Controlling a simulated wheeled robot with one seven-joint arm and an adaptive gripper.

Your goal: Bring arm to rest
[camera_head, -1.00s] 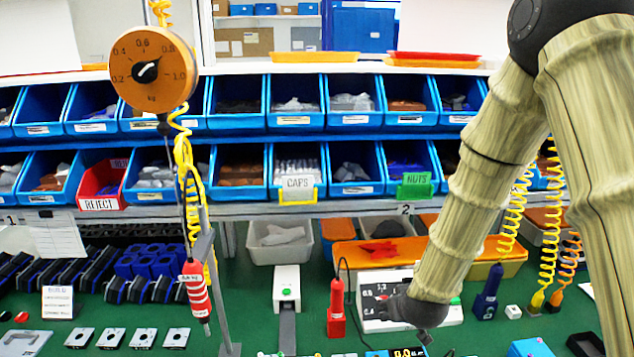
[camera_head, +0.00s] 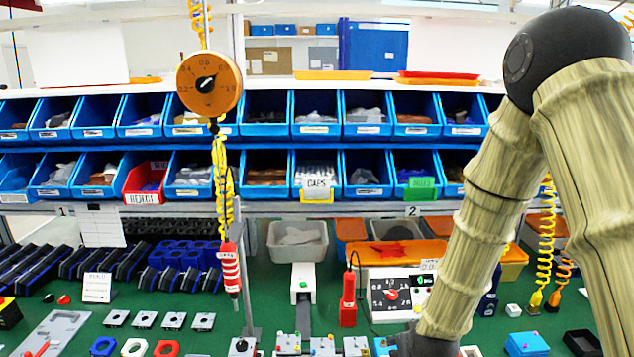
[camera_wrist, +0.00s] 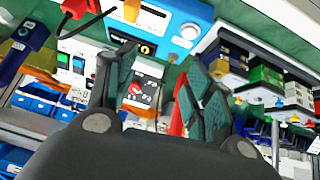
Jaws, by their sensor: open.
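My arm comes down from the upper right in the head view, and its dark end (camera_head: 424,344) is at the bottom edge, with the fingers out of sight there. In the wrist view my gripper (camera_wrist: 150,85) has its two dark green padded fingers spread apart, with nothing between them. The rotary switch panel (camera_head: 388,293), white and black with a red knob, stands on the green bench just behind my arm's end. It also shows between the fingers in the wrist view (camera_wrist: 141,92). A gap to the panel is hard to judge.
A red tool (camera_head: 348,299) stands left of the panel. A striped red screwdriver (camera_head: 230,268) hangs from a yellow coil under a round dial (camera_head: 209,84). Small switch boxes (camera_head: 322,345) line the front edge. Blue bins (camera_head: 268,122) fill the shelves behind.

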